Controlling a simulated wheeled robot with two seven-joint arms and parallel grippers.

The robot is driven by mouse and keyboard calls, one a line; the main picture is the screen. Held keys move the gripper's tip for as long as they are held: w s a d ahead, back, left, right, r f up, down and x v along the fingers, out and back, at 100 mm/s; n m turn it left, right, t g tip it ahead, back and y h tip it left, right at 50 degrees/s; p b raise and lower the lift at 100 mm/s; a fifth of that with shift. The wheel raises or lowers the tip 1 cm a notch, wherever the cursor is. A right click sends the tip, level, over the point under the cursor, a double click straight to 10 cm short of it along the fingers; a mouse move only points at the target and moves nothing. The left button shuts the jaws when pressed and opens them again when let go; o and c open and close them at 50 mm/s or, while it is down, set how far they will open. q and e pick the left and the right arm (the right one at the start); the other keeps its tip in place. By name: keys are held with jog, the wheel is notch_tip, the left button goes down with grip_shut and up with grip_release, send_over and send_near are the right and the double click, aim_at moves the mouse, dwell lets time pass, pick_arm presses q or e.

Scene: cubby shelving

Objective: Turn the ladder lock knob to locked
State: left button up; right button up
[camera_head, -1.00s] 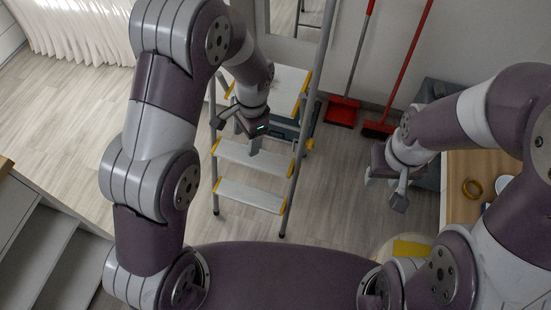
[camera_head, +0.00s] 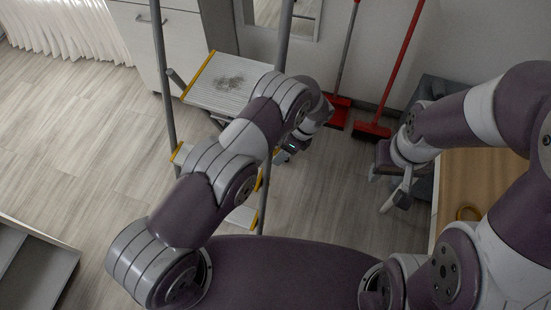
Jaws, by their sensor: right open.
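The stepladder stands left of centre, with grey rails, yellow-edged steps and a speckled top platform (camera_head: 222,84). My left arm crosses in front of its right side and hides part of the lower steps. My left gripper (camera_head: 283,157) is just right of the ladder's right rail, angled down; whether its fingers are open or shut is not clear. I cannot make out the lock knob; the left arm and gripper may cover it. My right gripper (camera_head: 397,196) is open and empty, well to the right of the ladder.
A red dustpan (camera_head: 338,110) and a red broom (camera_head: 372,131) lean at the wall behind. A white cabinet (camera_head: 130,35) stands behind the ladder. Open floor lies left.

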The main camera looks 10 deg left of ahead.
pick_arm(q)
jog(key=shift+s+a+f, duration=0.1)
jog(key=shift+a, duration=0.1)
grip_shut()
jog(key=shift+s+r+t+p, duration=0.1)
jog(key=shift+r+t+p, duration=0.1)
jog(key=shift+t+p, duration=0.65)
jog(key=shift+f+n+t+h, duration=0.2)
jog(key=shift+n+t+h, duration=0.1)
jog(key=shift+t, duration=0.15)
jog(key=shift+s+a+f+n+t+h+b, duration=0.1)
jog(key=shift+s+n+t+h+b, duration=0.1)
jog(key=shift+t+b, duration=1.3)
jog(key=shift+s+n+t+h+b, duration=0.15)
jog(key=shift+t+b, duration=0.35)
jog(key=shift+b, duration=1.85)
